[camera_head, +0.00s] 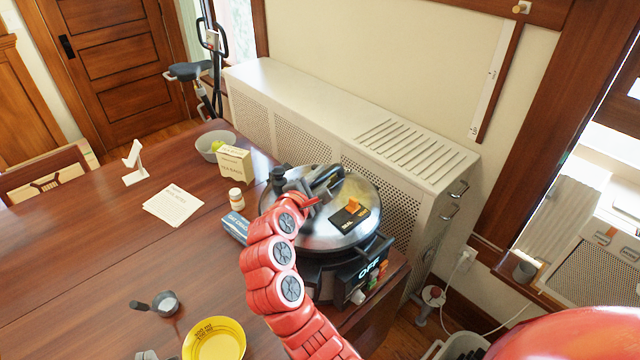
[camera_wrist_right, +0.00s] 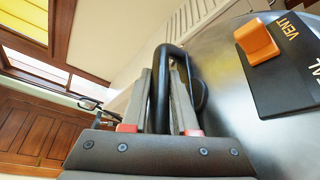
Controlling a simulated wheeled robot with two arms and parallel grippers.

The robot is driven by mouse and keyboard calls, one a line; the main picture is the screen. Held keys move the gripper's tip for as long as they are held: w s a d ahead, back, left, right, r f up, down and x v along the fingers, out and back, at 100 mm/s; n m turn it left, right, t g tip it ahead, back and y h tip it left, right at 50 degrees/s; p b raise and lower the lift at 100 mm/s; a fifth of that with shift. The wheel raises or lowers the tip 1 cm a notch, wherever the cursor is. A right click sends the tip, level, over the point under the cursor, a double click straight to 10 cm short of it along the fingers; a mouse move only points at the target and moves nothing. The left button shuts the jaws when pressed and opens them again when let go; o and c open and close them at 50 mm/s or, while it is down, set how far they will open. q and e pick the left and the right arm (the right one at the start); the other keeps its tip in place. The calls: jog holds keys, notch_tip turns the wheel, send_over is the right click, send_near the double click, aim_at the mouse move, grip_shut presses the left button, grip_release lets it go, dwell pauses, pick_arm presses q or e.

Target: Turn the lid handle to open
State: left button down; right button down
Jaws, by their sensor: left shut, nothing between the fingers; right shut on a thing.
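The cooker (camera_head: 320,265) stands at the right end of the table, with a round metal lid (camera_head: 372,193). The lid also fills the right of the right wrist view (camera_wrist_right: 222,75). A black panel with an orange vent switch (camera_head: 353,206) sits on the lid; the switch also shows in the right wrist view (camera_wrist_right: 257,42). My right gripper (camera_head: 322,183) is over the far left part of the lid. In the right wrist view its fingers (camera_wrist_right: 170,80) are shut on the black loop lid handle (camera_wrist_right: 161,95), one finger on each side. My left gripper is not in view.
Left of the cooker are a blue box (camera_head: 236,228), a white bottle (camera_head: 236,199), a cream box (camera_head: 235,163) and a bowl (camera_head: 203,147). A yellow bowl (camera_head: 214,342) lies at the front. A radiator cover (camera_head: 300,105) stands behind.

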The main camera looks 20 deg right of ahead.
jog(key=shift+f+m+g+h+b, duration=0.15)
jog(key=shift+m+g+h+b, duration=0.15)
jog(key=shift+m+g, duration=0.15)
jog(key=c, duration=0.7)
grip_release()
jog(key=shift+s+a, duration=0.25)
jog(key=shift+a, duration=0.2)
jog(key=b+v, duration=0.3)
jog(key=v, duration=1.3)
jog(key=shift+a, duration=0.25)
